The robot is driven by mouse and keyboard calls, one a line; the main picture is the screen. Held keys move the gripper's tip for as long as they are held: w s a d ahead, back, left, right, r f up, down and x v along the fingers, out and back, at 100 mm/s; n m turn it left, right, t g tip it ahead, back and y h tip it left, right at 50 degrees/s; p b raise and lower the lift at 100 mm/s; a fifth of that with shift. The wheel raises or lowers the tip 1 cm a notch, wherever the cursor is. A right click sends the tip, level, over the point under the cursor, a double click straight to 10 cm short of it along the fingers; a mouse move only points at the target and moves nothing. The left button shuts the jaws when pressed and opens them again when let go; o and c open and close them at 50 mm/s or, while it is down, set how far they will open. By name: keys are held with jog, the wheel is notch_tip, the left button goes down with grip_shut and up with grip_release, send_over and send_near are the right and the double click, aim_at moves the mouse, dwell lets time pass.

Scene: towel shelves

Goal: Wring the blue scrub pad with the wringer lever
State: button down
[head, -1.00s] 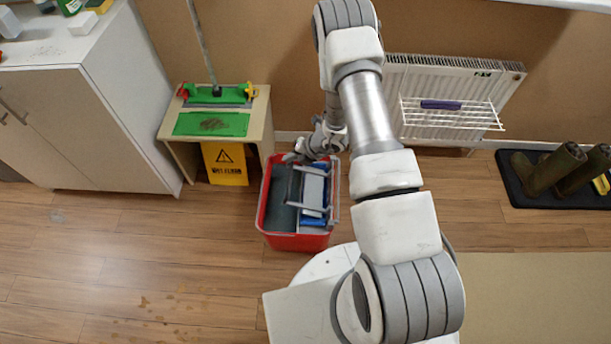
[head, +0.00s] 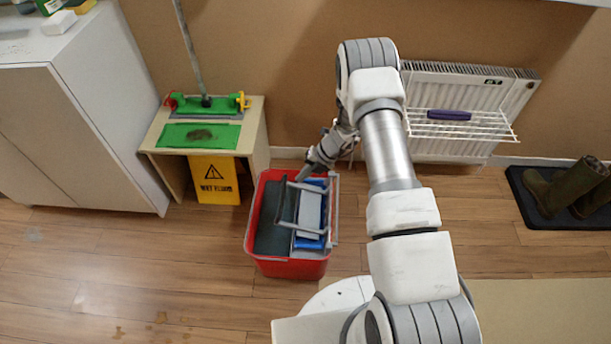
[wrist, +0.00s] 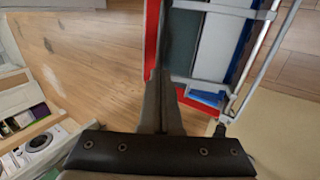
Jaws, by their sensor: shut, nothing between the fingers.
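The red bucket (head: 290,268) stands on the floor and holds a grey wringer (head: 311,210). Blue edges of the scrub pad (head: 309,244) show in the wringer, partly hidden under its grey plate; blue also shows in the wrist view (wrist: 207,97). A grey bar frame, which looks like the wringer lever (head: 281,207), crosses the bucket top. My gripper (head: 303,176) is at the bucket's back rim, by the lever's far end. In the wrist view its fingers (wrist: 162,78) are together, empty, beside the red rim. Contact with the lever cannot be told.
A small table (head: 258,130) with a green mop head (head: 205,104) and green mat stands behind left, a yellow wet-floor sign (head: 214,181) below it. A radiator (head: 465,95) is on the wall at right. Boots (head: 565,188) stand on a black mat.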

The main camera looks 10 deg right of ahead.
aim_at(284, 194)
jog(key=b+x, duration=0.3)
jog(key=x, duration=0.6)
jog(key=shift+a+f, duration=0.15)
jog(key=shift+f, duration=0.15)
jog(key=shift+f, duration=0.15)
